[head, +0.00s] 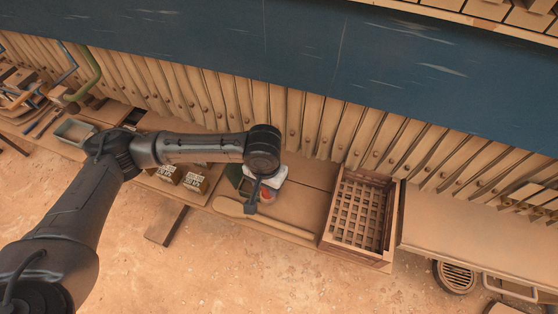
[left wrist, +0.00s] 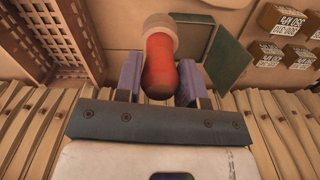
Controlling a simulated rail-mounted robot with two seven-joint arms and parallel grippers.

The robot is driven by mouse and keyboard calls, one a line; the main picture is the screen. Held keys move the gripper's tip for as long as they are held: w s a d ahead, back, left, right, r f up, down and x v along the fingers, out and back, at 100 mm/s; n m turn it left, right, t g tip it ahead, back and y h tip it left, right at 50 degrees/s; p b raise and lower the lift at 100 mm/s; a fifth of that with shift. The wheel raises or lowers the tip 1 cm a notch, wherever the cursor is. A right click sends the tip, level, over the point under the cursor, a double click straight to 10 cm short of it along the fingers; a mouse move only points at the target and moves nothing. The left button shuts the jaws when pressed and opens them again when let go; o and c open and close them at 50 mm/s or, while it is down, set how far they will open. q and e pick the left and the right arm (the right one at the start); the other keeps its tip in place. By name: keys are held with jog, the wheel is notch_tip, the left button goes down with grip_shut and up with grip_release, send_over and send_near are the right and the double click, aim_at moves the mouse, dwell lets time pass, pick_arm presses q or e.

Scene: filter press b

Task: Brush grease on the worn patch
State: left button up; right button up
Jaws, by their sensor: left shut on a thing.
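My left gripper (head: 255,204) is low over the bench. In the left wrist view its two purple fingers (left wrist: 160,80) are shut on a rounded red handle (left wrist: 160,65) with a pale, round far end. No bristles show, so I cannot tell whether it is the brush. Some red also shows beside the gripper in the head view (head: 266,194). A dark green square plate or box (left wrist: 228,58) is close beside the handle. I cannot pick out a worn patch or grease. My right gripper is out of view.
A wooden lattice crate (head: 340,235) stands right of my left gripper. A long wooden paddle (head: 232,208) lies along the bench's front edge. Small labelled boxes (head: 196,182) and a green tray (head: 60,130) are to the left. Upright press plates (head: 310,125) line the back.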

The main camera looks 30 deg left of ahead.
pick_arm(q)
jog(key=w+a+f+m+p, duration=0.1)
jog(key=w+a+f, duration=0.6)
jog(key=w+a, duration=0.2)
jog(key=shift+w+a+f+p, duration=0.15)
jog(key=shift+a+f+p, duration=0.25)
jog(key=shift+a, duration=0.5)
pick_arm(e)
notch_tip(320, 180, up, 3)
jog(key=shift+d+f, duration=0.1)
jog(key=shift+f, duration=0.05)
pick_arm(q)
notch_tip(320, 180, down, 6)
jog(key=b, duration=0.8)
jog(key=shift+b, duration=0.4)
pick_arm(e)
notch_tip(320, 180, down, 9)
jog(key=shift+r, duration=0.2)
pick_arm(q)
jog(key=shift+r, duration=0.1)
jog(key=shift+f, duration=0.25)
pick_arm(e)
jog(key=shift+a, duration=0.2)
pick_arm(q)
jog(key=shift+f, duration=0.25)
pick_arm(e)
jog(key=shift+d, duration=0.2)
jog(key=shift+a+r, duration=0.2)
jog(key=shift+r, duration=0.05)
